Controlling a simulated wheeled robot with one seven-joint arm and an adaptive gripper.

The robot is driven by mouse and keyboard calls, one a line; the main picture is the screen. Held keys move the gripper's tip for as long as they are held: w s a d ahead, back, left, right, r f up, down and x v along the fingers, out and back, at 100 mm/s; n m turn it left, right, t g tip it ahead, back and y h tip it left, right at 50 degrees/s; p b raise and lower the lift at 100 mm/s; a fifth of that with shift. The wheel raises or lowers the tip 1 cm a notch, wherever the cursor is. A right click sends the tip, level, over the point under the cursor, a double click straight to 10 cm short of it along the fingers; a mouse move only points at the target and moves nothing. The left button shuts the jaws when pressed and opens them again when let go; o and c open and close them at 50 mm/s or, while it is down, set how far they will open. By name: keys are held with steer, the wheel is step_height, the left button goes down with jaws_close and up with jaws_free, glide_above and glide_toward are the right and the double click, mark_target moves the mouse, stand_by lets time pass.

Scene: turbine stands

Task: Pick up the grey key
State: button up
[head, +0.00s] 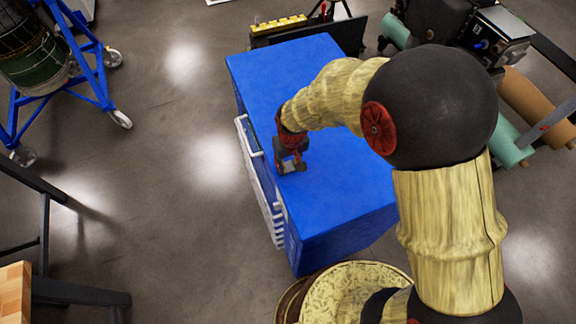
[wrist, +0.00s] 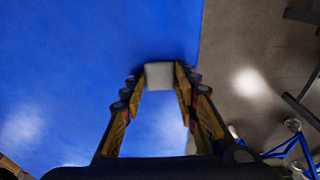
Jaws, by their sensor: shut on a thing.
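The grey key shows in the wrist view as a small pale grey block (wrist: 159,75) between my fingertips. My gripper (wrist: 160,82) is shut on it, with one finger at each side. In the head view my gripper (head: 290,167) is over the top of the blue cabinet (head: 345,190), near its left edge. The key is too small and too covered by the gripper to make out clearly in the head view. I cannot tell whether the key touches the cabinet top.
The cabinet has white handles (head: 248,137) on its left side. A blue wheeled stand (head: 95,85) holds a turbine part at the upper left. A wooden-topped bench (head: 15,290) is at the lower left. Rolls and a machine (head: 500,45) stand at the upper right. The floor left of the cabinet is clear.

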mark_target(288, 166)
steer(key=shift+r, duration=0.1)
steer(key=shift+r, duration=0.55)
step_height(288, 166, up, 2)
steer(key=shift+r, duration=0.2)
steer(key=s+d+r+b, duration=0.1)
steer(key=s+d+r, duration=0.7)
steer(key=s, duration=0.3)
steer(key=shift+s+r, duration=0.25)
steer(key=shift+r, duration=0.4)
steer(key=o, duration=0.4)
jaws_close()
